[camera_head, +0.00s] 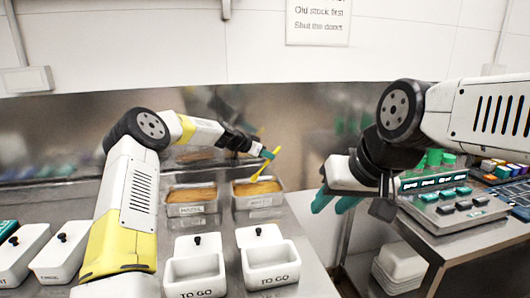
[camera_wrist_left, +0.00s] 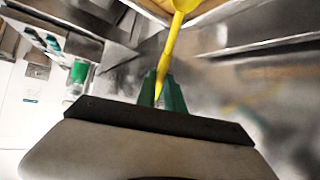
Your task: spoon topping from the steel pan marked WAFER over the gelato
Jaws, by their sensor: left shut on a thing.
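My left gripper (camera_head: 266,153) is shut on a yellow spoon (camera_head: 260,170), above the right one of two steel pans. The spoon slants down toward this right pan (camera_head: 259,203), which holds tan topping. The left pan (camera_head: 192,209) also holds tan topping. Both have small labels that I cannot read surely, so I cannot tell which is WAFER. In the left wrist view the spoon (camera_wrist_left: 173,45) runs between the green fingertips (camera_wrist_left: 163,92), its bowl at the pan's edge. My right gripper (camera_head: 335,203) is open and empty, right of the pans. I cannot make out the gelato.
Two white TO GO tubs (camera_head: 271,277) (camera_head: 194,292) stand in front of the pans, with knobbed lids behind them. More white lidded tubs (camera_head: 61,252) are at the left. A side table (camera_head: 459,239) with a button panel (camera_head: 452,208) stands at the right, across a gap.

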